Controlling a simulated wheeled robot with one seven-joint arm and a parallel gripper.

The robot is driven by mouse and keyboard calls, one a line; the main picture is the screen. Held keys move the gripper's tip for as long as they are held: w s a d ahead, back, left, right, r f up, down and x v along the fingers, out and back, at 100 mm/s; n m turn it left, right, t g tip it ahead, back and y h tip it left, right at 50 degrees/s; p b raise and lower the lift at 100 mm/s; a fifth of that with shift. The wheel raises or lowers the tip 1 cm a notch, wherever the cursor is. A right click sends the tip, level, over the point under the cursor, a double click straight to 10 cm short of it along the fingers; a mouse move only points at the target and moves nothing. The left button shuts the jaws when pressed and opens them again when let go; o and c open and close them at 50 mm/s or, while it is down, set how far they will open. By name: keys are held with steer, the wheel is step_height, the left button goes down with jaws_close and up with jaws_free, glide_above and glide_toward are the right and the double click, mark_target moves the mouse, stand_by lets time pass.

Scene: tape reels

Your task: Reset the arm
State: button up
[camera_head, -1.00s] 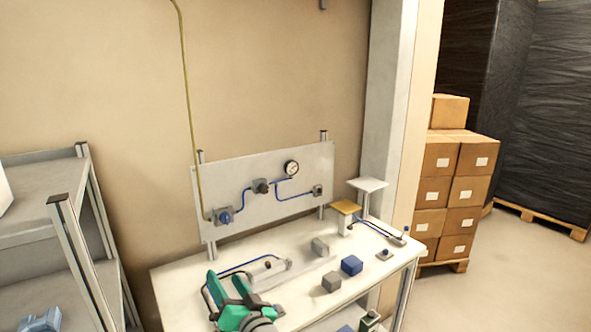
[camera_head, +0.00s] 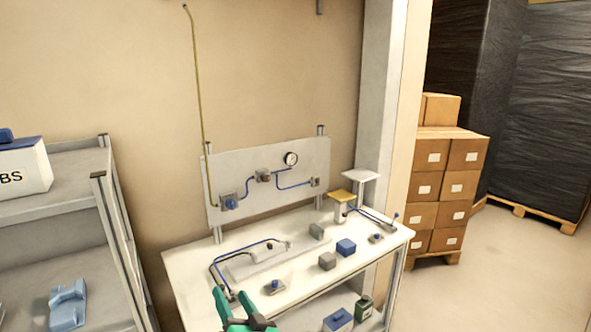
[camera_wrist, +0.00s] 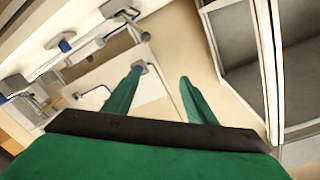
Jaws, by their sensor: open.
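My gripper (camera_head: 236,308) is green with dark parts. It shows at the bottom of the head view, in front of the near left edge of the white workbench (camera_head: 190,268). In the wrist view my gripper (camera_wrist: 158,84) has its two green fingers apart, with nothing between them. The rest of my arm is cut off by the lower edge of the head view.
A shelf rack (camera_head: 62,212) with a white box (camera_head: 25,170) stands left. Stacked cartons (camera_head: 447,185) stand right, beside open floor.

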steer(key=s+d+f+m+h, duration=0.1)
steer(key=s+d+f+h, duration=0.1)
steer(key=s+d+f, duration=0.35)
steer(key=s+d+f+h, duration=0.2)
steer(key=s+f, duration=0.6)
steer(key=s+d+f+m+h, duration=0.1)
steer(key=s+d+f+h, duration=0.15)
steer(key=s+f, duration=0.4)
steer(key=s+d+n+h, duration=0.1)
steer(key=s+d, duration=0.1)
steer(key=s, duration=1.1)
steer(key=s+d+r+n+h, duration=0.1)
steer(key=s+d, duration=0.2)
steer(key=s, duration=1.1)
steer(key=shift+d+n+h, duration=0.35)
steer(key=shift+n, duration=0.05)
